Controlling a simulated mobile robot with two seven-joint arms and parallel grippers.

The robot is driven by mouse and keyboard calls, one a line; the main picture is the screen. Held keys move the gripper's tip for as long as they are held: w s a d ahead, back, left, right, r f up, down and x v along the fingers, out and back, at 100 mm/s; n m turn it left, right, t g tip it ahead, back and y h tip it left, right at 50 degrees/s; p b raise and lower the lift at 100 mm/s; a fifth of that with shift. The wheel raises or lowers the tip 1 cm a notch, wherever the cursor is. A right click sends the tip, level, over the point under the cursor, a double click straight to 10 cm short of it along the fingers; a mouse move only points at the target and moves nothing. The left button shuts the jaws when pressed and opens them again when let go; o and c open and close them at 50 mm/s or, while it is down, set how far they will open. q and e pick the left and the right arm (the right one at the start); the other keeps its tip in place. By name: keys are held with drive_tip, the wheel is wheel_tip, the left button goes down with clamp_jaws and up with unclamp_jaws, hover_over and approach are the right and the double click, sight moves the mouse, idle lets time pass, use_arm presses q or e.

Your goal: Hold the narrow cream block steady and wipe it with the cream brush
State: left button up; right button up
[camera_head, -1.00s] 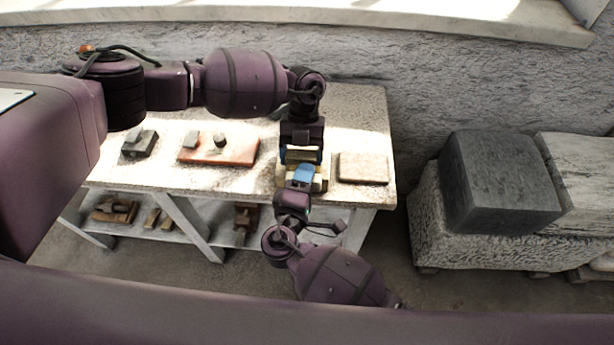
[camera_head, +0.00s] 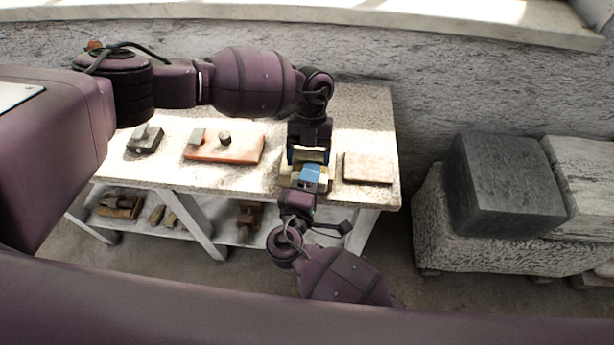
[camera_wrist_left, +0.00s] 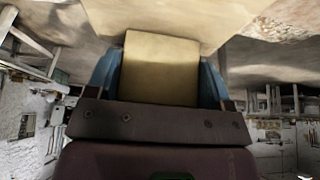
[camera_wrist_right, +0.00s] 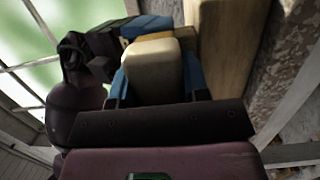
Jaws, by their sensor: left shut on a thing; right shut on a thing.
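My left gripper (camera_head: 308,152) reaches down from above and is shut on the narrow cream block (camera_wrist_left: 160,68), whose flat face fills the gap between the blue fingers in the left wrist view. My right gripper (camera_head: 312,178) comes in from the front, just below the left one, and is shut on the cream brush (camera_wrist_right: 153,72), a pale body with rounded corners. The right wrist view shows the left gripper's fingers (camera_wrist_right: 147,26) close beyond the brush. Whether brush and block touch is hidden. The brush's far end is hidden too.
A broad tan slab (camera_wrist_right: 222,45) lies beneath both grippers on the speckled table (camera_head: 355,115). A pale flat block (camera_head: 368,167) lies to the right. A reddish board (camera_head: 232,152) and a grey block (camera_head: 145,139) lie left. The wall is behind.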

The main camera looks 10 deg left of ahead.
drive_tip(key=shift+d+f, duration=0.1)
drive_tip(key=shift+d, duration=1.1)
drive_tip(key=shift+w+a, duration=0.1)
drive_tip(key=shift+a, duration=1.05)
drive_tip(key=shift+a, duration=0.15)
drive_tip(key=shift+a, duration=0.95)
drive_tip(key=shift+d, duration=2.25)
drive_tip(key=shift+a, duration=0.1)
